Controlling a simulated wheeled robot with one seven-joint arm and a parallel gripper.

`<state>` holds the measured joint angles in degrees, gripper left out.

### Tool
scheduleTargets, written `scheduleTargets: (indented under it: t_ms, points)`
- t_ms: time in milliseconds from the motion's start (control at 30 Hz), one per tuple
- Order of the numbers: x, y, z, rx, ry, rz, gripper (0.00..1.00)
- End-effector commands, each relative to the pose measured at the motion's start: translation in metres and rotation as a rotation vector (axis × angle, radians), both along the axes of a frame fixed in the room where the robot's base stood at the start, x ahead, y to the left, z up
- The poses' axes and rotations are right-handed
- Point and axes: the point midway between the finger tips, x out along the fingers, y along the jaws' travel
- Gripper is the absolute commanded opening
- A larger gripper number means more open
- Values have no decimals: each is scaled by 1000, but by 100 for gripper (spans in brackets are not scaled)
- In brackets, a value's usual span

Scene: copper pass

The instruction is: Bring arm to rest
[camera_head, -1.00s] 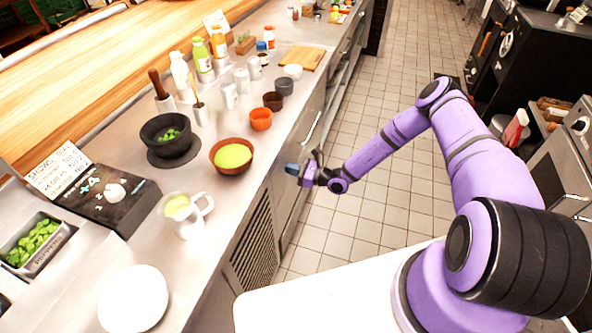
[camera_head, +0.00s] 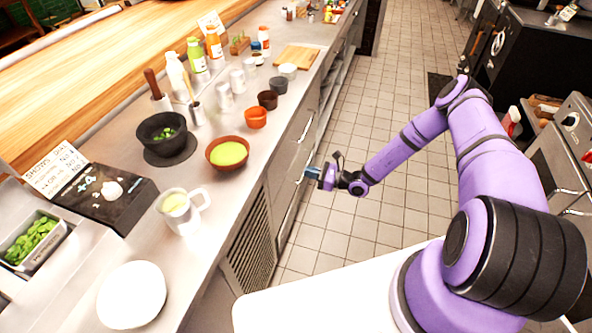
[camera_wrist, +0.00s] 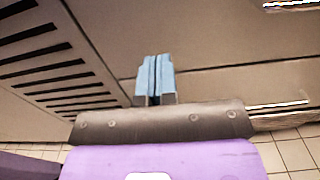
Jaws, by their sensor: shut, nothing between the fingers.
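My arm is purple with dark joints and reaches from the lower right of the head view out over the tiled floor. My gripper (camera_head: 314,173) is at its far end, in front of the counter's cabinet side and apart from the counter. In the wrist view, my gripper (camera_wrist: 155,78) shows two blue fingers pressed together, with nothing between them. Behind the fingers is the cabinet front (camera_wrist: 220,50), with a slotted vent (camera_wrist: 50,65) at the left.
The steel counter (camera_head: 232,200) at the left holds a mug (camera_head: 183,212), a green-filled bowl (camera_head: 228,153), a black bowl (camera_head: 163,135), small cups and bottles. A stove (camera_head: 555,150) stands at the right. The tiled floor (camera_head: 385,215) between is clear.

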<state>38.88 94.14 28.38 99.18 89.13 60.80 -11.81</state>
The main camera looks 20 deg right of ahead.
Motion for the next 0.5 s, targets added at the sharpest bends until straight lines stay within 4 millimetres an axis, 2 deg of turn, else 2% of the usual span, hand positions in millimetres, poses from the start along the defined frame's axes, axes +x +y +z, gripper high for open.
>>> scheduleTargets:
  t_ms: [33, 200, 500]
  points:
    - [-5, -9, 0, -1, 1, -2, 0]
    - [-19, -29, 0, 0, 0, -1, 0]
    - [-28, -41, 0, 0, 0, 0, 0]
